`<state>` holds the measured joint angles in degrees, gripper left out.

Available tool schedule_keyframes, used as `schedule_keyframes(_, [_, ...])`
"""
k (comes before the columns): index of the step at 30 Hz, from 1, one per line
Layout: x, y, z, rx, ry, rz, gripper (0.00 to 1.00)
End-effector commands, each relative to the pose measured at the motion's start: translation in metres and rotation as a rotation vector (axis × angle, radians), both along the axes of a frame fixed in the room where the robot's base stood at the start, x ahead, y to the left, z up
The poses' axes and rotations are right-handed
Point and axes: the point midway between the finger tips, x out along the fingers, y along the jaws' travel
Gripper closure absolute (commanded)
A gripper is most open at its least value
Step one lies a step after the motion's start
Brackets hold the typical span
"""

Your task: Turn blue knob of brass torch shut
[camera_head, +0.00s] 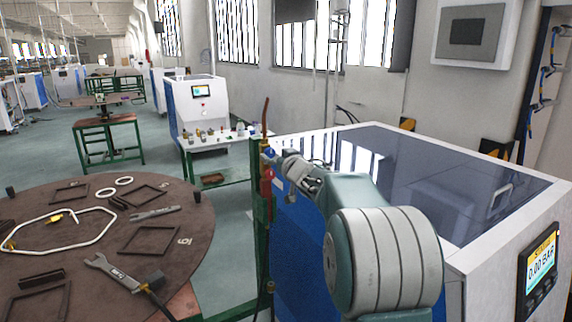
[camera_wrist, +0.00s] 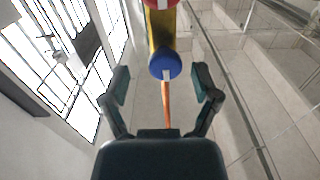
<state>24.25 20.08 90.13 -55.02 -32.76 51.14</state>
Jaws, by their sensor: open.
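The brass torch stands upright on a green post at the middle of the head view, with its copper tube (camera_head: 266,115) pointing up. Its blue knob (camera_head: 268,152) faces my gripper (camera_head: 279,158), which comes from the right. In the wrist view the blue knob (camera_wrist: 165,66) lies near the line between the fingertips of my gripper (camera_wrist: 163,78), with a gap on both sides. The yellow brass body (camera_wrist: 160,32) and a red knob (camera_wrist: 160,3) are above it in the picture. My gripper is open and empty. The exact depth to the knob is hard to tell.
A round brown table (camera_head: 150,250) with frames, a white hose loop and tools is at the left. A blue and white machine (camera_head: 470,245) with a dark glossy top stands right beside my arm. A bench with small items (camera_head: 225,140) is behind.

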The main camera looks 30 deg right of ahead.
Motion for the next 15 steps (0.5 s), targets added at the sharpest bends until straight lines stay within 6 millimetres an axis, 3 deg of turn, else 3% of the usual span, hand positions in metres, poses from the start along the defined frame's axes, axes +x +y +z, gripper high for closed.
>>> schedule_keyframes(9, [-0.064, -0.003, 0.000, 0.000, 0.000, -0.003, 0.21])
schedule_keyframes(15, [-0.088, -0.004, -0.002, 0.000, 0.002, -0.001, 0.21])
